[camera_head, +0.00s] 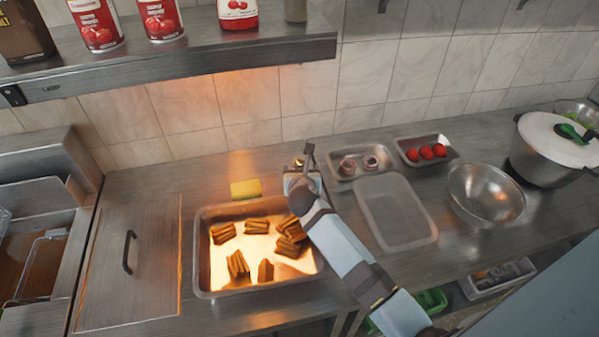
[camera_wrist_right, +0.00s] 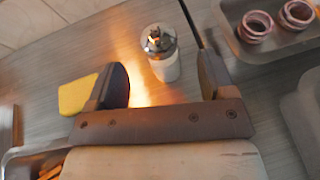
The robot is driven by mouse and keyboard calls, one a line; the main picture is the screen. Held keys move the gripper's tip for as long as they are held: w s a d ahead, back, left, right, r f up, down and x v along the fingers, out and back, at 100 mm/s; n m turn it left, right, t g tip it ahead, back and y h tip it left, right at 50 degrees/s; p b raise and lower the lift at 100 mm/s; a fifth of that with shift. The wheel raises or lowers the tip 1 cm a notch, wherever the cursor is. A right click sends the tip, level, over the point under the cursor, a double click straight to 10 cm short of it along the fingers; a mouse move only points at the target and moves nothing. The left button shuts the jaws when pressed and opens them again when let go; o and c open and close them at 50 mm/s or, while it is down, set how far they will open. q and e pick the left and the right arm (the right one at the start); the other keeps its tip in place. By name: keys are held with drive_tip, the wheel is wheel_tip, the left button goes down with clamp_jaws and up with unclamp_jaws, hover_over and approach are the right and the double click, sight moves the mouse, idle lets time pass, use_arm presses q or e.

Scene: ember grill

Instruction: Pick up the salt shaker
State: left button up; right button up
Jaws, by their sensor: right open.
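The salt shaker (camera_wrist_right: 163,66) shows in the right wrist view as a small pale cylinder with a shiny metal top. It stands upright on the steel counter, in line with the gap between my right gripper's fingers. My right gripper (camera_wrist_right: 164,80) is open, with one finger on each side of the shaker in the picture and a gap to both. In the head view my right gripper (camera_head: 302,172) is above the counter near the back wall, and it hides most of the shaker there. My left gripper is not in view.
A yellow sponge (camera_head: 246,188) lies left of my right gripper. A lit tray (camera_head: 204,284) of browned food pieces is in front. To the right are a tray with two ring-shaped items (camera_head: 346,164), a tray of tomatoes (camera_head: 409,149), an empty tray (camera_head: 396,238) and a metal bowl (camera_head: 485,193).

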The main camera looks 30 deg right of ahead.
sight(300, 166)
drive_tip(key=p+x, duration=0.1)
drive_tip(key=x, duration=0.4)
drive_tip(key=shift+w+d, duration=0.1)
drive_tip(key=shift+w, duration=0.2)
drive_tip(key=shift+w+d+f, duration=0.2)
drive_tip(key=shift+w+f, duration=0.2)
drive_tip(key=shift+s+r, duration=0.1)
drive_tip(key=c, duration=1.1)
drive_tip(key=shift+o, duration=0.2)
wheel_tip(300, 166, up, 10)
drive_tip(key=shift+r+b, duration=0.1)
drive_tip(key=shift+b, duration=0.3)
drive_tip(key=o, duration=0.3)
drive_tip(key=c, duration=0.3)
